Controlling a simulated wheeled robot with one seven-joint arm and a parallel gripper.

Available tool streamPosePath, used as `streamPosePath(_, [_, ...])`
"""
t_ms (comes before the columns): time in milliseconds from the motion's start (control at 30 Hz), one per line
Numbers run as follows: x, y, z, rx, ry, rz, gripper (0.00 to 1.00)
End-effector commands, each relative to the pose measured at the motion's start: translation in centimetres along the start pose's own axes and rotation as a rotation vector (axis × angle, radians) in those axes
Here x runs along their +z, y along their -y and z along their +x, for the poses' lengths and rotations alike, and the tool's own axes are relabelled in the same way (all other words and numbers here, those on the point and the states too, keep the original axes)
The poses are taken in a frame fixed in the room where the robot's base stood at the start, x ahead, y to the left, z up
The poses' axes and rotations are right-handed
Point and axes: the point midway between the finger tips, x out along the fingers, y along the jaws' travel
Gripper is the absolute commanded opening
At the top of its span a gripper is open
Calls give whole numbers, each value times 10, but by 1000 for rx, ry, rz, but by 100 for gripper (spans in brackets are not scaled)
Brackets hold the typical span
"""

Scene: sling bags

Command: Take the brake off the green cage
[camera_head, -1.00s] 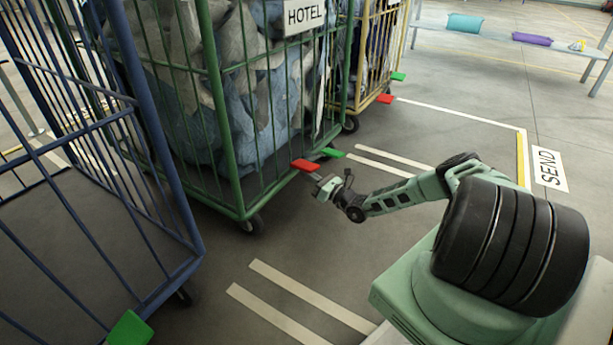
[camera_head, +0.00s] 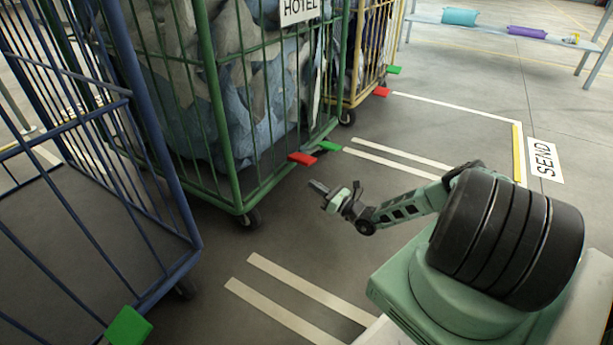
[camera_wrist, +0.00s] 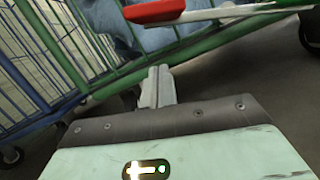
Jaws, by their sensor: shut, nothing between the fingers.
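The green cage (camera_head: 238,150) stands left of centre, with a HOTEL sign (camera_head: 300,9) on it and grey and blue bags inside. At its lower right edge are a red pedal (camera_head: 302,158) and a green pedal (camera_head: 328,146). I cannot tell which pedal is pressed down. My gripper (camera_head: 314,184) is shut and empty, below and slightly right of the red pedal, apart from it. In the wrist view the shut fingers (camera_wrist: 158,72) point toward the cage's bottom rail, and the red pedal (camera_wrist: 155,10) is above them at the top edge.
A blue cage (camera_head: 150,190) with a green pedal (camera_head: 128,326) stands close at the left. A yellow cage (camera_head: 372,60) stands behind the green one, with its own red pedal (camera_head: 381,91). Marked floor between is clear.

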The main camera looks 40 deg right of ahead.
Motion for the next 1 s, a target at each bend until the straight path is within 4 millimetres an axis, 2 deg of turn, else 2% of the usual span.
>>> streamPosePath(100, [1, -1, -22, -2, 0, 1, 0])
streamPosePath(300, [0, -2, -44, 0, 0, 1, 0])
streamPosePath(1000, [0, -1, -48, 1, -1, 1, 0])
